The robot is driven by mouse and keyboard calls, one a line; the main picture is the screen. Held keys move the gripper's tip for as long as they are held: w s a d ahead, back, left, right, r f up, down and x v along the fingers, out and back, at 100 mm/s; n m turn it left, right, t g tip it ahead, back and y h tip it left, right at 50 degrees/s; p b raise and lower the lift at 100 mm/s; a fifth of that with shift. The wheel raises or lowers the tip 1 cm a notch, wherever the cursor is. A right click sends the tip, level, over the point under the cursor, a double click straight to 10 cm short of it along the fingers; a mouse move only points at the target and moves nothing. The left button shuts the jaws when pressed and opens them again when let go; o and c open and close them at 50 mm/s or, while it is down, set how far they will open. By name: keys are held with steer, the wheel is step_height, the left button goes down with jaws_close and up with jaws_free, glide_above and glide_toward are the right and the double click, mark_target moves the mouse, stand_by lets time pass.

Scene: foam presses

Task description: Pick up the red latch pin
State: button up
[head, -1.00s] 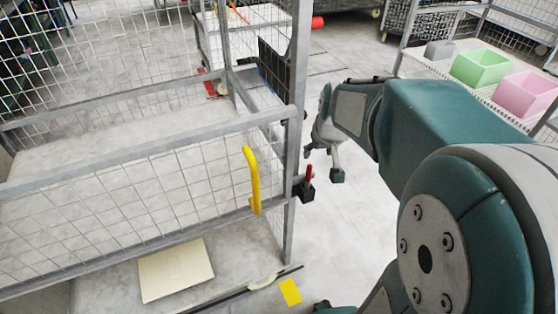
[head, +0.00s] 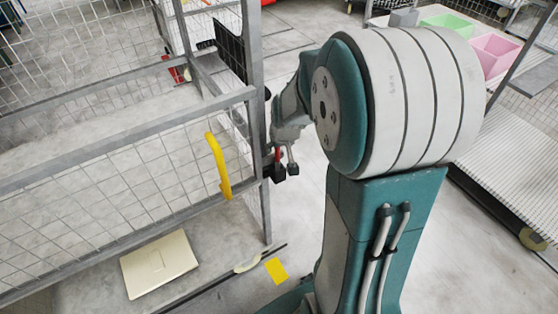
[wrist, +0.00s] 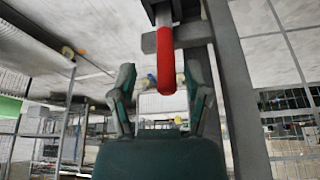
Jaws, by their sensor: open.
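The red latch pin (head: 277,154) stands in a dark latch block (head: 278,174) on the corner post of the wire cage. It shows in the wrist view as a red rounded grip (wrist: 166,65) on a metal rod, at the upper centre. My gripper (head: 287,152) is beside the post, close to the pin. In the wrist view my gripper (wrist: 160,78) is open, with one finger on each side of the pin in the picture. I cannot tell whether either finger touches it. In the head view my arm and wrist hide part of the gripper.
The cage's grey corner post (head: 253,100) stands right beside my gripper, and a yellow handle (head: 218,165) is on its mesh side. A cream panel (head: 159,264) lies on the lower deck. Green (head: 447,26) and pink (head: 495,52) bins stand at the upper right.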

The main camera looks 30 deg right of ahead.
steer(key=shift+a+r, duration=0.1)
steer(key=shift+a, duration=0.3)
jaws_close()
steer(key=shift+a, duration=0.1)
steer(key=shift+d, duration=0.2)
